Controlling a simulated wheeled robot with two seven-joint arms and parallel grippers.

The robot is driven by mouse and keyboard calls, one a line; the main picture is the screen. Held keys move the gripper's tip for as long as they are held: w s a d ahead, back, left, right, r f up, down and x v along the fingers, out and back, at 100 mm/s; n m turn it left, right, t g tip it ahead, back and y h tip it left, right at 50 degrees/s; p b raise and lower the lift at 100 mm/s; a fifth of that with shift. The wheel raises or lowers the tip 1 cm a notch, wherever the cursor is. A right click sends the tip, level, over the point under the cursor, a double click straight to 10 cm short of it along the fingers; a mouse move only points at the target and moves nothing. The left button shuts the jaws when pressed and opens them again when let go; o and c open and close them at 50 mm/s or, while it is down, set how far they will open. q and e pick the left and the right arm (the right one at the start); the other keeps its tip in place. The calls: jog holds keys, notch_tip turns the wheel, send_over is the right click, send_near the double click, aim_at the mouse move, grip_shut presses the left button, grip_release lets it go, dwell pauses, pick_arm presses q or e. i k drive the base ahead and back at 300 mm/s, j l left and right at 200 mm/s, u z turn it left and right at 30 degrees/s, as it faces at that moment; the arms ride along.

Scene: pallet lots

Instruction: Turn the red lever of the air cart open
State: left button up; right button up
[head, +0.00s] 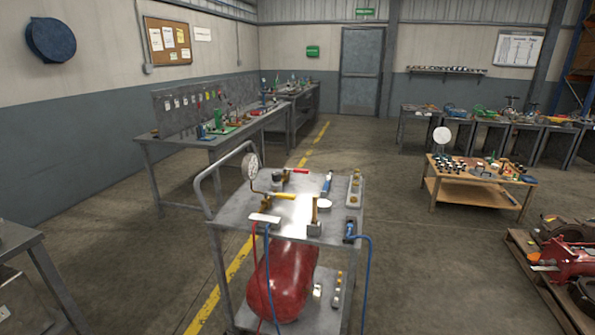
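The air cart (228,185) stands in the middle of the head view, a grey metal cart with a curved push handle at its left. A red tank (285,280) lies on its lower shelf. The red lever (300,171) is small and lies roughly level, pointing right, at the far edge of the cart's top. A yellow lever (284,196) sits nearer, beside the round gauge (251,166). I cannot tell the valve's state from the red lever at this size. Neither of my grippers shows in this view.
Red and blue hoses (364,270) hang from the cart. A grey workbench (160,144) stands behind at left, a wooden table (447,188) at right. A pallet with red machinery (568,258) is at far right. Floor between cart and pallet is clear.

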aim_at(306, 171)
jog(key=i+l+u, duration=0.2)
jog(key=i+l, duration=0.2)
jog(key=i+l+u, duration=0.15)
jog(key=i+l, duration=0.25)
jog(key=l, duration=0.2)
jog(key=i+l+u, duration=0.2)
jog(key=i+l, duration=0.15)
jog(key=l, duration=0.2)
jog(key=i+l+u, duration=0.15)
jog(key=i+l, duration=0.15)
jog(key=l, duration=0.3)
jog(key=i+l+u, duration=0.2)
jog(key=l, duration=0.45)
jog(key=i+l+u, duration=0.2)
jog(key=l, duration=0.5)
jog(key=i+l+u, duration=0.15)
jog(key=l, duration=0.6)
jog(key=i+l+u, duration=0.2)
jog(key=l, duration=0.55)
